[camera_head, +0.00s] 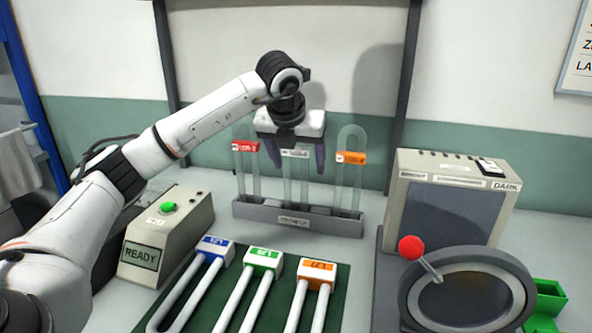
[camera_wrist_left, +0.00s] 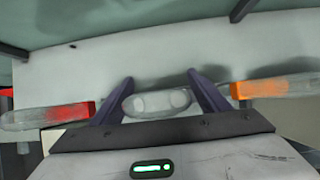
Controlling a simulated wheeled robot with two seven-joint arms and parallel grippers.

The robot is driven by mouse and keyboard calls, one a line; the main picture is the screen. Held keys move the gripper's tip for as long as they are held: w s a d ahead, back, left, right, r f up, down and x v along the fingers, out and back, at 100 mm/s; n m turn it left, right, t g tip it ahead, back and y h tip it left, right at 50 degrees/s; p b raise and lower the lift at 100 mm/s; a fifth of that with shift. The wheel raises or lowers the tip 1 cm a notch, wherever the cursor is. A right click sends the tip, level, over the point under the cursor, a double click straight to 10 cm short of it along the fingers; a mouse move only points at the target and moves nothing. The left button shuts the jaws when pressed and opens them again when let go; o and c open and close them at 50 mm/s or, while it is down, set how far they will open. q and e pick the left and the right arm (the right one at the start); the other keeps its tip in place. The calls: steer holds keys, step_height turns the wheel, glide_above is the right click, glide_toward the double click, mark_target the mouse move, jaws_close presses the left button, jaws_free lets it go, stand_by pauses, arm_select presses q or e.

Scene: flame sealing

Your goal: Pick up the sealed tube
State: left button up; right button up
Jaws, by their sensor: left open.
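Several clear U-shaped glass tubes stand upright in a grey rack at the back. One has a red label (camera_head: 246,147), one a pale label (camera_head: 296,153) and one an orange label (camera_head: 351,157). My left gripper (camera_head: 291,160) is open around the top of the middle, pale-labelled tube, which hides behind it in part. In the left wrist view the rounded top of the middle tube (camera_wrist_left: 158,103) lies between the two dark fingers, with visible gaps. The red-labelled tube (camera_wrist_left: 50,115) and orange-labelled tube (camera_wrist_left: 275,89) lie outside the fingers. My right gripper is not in view.
A grey rack (camera_head: 275,216) holds the tubes. In front, a green mat (camera_head: 215,297) carries tubes with blue, green and orange blocks. A box with a READY display (camera_head: 142,255) stands left. A dark-panelled box (camera_head: 447,200) and red-knobbed round device (camera_head: 470,300) stand right.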

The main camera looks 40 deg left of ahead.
arm_select(q)
steer(key=c, duration=1.2)
steer(key=shift+r, duration=0.1)
